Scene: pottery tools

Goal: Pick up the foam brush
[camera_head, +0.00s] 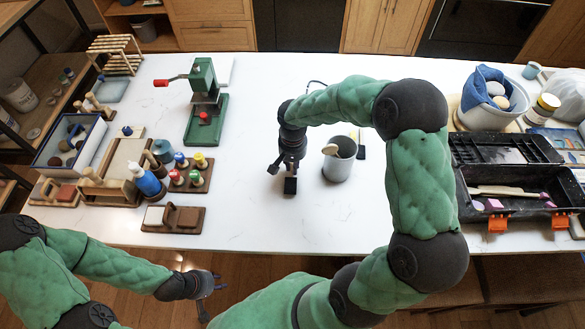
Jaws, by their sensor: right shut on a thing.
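My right gripper (287,172) points down over the middle of the white table, left of a grey metal cup (339,168). It is shut on a dark, blocky thing (290,186), which looks like the black head of the foam brush; the fingers hide most of it. I cannot tell whether it touches the table. My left gripper (211,296) is in front of the table's near edge, over the floor, with its fingers apart and nothing between them.
A wooden tool stands in the grey cup. A black toolbox (510,185) and a blue-lined bucket (495,98) are on the right. The table (245,215) in front of the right gripper is clear.

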